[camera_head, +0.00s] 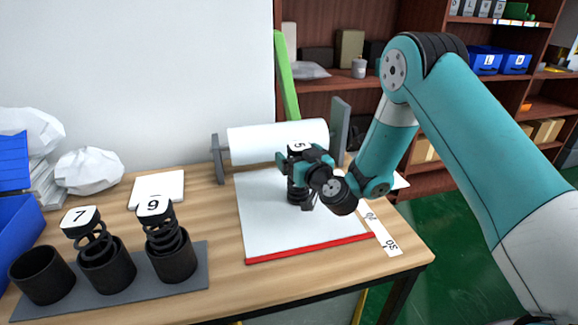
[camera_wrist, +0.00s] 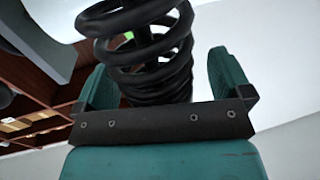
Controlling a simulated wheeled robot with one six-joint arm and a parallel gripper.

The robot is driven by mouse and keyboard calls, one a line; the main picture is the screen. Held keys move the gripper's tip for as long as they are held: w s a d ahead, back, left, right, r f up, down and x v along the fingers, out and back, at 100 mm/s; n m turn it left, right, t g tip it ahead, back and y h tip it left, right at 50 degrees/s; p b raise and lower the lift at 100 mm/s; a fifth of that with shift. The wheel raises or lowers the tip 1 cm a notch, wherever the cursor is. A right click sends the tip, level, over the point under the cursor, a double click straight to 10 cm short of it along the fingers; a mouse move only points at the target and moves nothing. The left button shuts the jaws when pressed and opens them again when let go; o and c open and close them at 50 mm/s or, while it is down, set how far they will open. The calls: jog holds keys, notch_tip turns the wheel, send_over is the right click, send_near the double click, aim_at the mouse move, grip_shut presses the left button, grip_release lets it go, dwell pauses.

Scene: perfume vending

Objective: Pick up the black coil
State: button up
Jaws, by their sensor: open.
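A black coil (camera_head: 297,191) with a label marked 5 on top stands on a white sheet (camera_head: 262,215) with a red front edge. My gripper (camera_head: 296,164) is at the upper part of this coil, and my wrist hides some of it. In the wrist view the coil (camera_wrist: 148,50) rises between the two teal fingers of my gripper (camera_wrist: 163,80). The fingers are open, with a gap on the coil's right side; the left gap is narrower. Two more black coils, marked 7 (camera_head: 94,240) and 9 (camera_head: 161,232), stand in black cups at the front left.
The cups stand on a grey tray (camera_head: 215,262); the leftmost cup (camera_head: 41,274) looks empty. A white paper roll (camera_head: 265,138) on a stand is close behind the coil. A green bar (camera_head: 286,80) rises behind it. Blue bins and crumpled white bags are at the left.

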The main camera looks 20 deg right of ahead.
jog(key=shift+d, duration=0.15)
jog(key=shift+c, duration=0.6)
jog(key=c, duration=1.1)
jog(key=shift+c, duration=1.2)
jog(key=shift+r, duration=0.1)
